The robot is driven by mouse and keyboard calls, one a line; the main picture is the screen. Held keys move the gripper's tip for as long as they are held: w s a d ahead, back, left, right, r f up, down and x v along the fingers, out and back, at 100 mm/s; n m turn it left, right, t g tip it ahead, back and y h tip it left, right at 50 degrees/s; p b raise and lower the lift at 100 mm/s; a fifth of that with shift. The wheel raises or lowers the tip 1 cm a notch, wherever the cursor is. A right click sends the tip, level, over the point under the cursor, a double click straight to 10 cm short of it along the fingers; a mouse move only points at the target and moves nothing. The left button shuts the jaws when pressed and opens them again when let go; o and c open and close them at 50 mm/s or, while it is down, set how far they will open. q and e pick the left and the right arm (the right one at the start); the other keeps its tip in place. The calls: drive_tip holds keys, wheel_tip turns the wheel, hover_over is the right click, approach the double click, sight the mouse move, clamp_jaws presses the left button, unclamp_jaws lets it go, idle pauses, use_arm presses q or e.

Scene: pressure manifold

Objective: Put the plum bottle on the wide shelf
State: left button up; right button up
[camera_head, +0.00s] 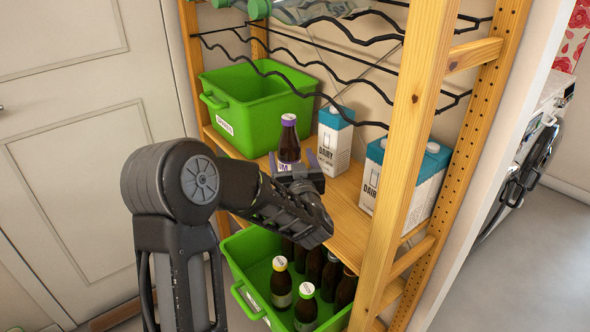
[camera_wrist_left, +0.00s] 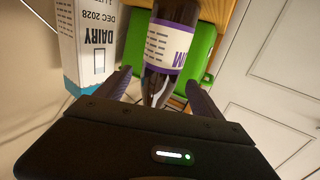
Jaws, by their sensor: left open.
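The plum bottle (camera_head: 289,139), dark with a purple-and-white label, is upright at the wooden wide shelf (camera_head: 343,208). Its lower part is hidden behind my left gripper (camera_head: 293,170) in the head view, so I cannot see there whether its base touches the shelf. My left gripper is open, with its fingers on either side of the bottle. In the left wrist view, the bottle (camera_wrist_left: 171,45) shows between the two spread fingers (camera_wrist_left: 158,88). My right gripper is not in view.
A green bin (camera_head: 253,107) stands left of the bottle. Dairy cartons (camera_head: 335,141) stand right of it, one close by. A lower green crate (camera_head: 245,262) holds several dark bottles. A wooden post (camera_head: 408,150) and black wavy racks (camera_head: 330,70) frame the shelf.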

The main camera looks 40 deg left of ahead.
sight(291, 156)
use_arm(q)
drive_tip(key=v, duration=0.5)
idle(0.7)
